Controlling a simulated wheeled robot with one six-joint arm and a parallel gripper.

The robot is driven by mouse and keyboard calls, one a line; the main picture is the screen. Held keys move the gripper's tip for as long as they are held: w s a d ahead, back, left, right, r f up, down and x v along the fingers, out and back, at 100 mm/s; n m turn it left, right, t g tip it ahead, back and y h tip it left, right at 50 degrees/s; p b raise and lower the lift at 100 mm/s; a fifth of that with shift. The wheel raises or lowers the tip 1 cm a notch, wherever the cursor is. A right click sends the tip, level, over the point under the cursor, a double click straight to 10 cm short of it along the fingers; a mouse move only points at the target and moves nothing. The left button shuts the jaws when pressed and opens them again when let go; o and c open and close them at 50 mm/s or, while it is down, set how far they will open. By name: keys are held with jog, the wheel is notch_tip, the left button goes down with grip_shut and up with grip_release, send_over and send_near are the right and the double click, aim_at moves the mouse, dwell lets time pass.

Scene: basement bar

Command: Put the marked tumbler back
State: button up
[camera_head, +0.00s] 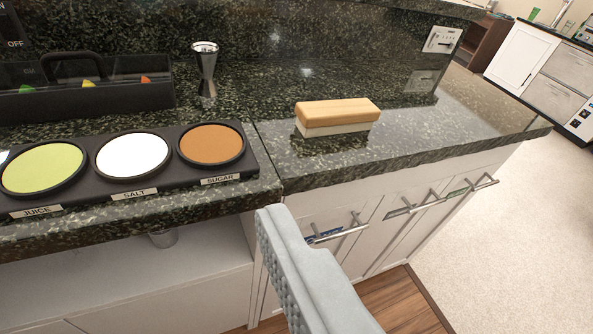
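No tumbler with a clear mark shows in this view. A small greyish, glass-like object (163,238) shows below the counter's front edge at the left; its upper part is hidden and I cannot tell if it is a tumbler. My gripper (272,218) reaches up from the bottom centre as a pale grey-blue finger with a ribbed pad on its left side. Its tip is in front of the counter edge, apart from the objects on top. I see no second finger clearly and nothing held.
The dark stone counter (440,130) bears a rimming tray (255,168) labelled juice, salt and sugar, a metal jigger (206,72), a wood-topped block (337,113) and a black caddy (85,102). Drawer handles (345,232) stick out below. Open floor (510,240) lies right.

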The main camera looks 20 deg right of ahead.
jog(key=s+d+r+m+t+h, duration=0.2)
jog(key=s+d+r+t, duration=0.1)
jog(key=s+d+r, duration=0.2)
jog(key=s, duration=0.2)
jog(key=shift+s+m+h, duration=0.35)
jog(key=shift+m+h, duration=0.05)
dwell(0.7)
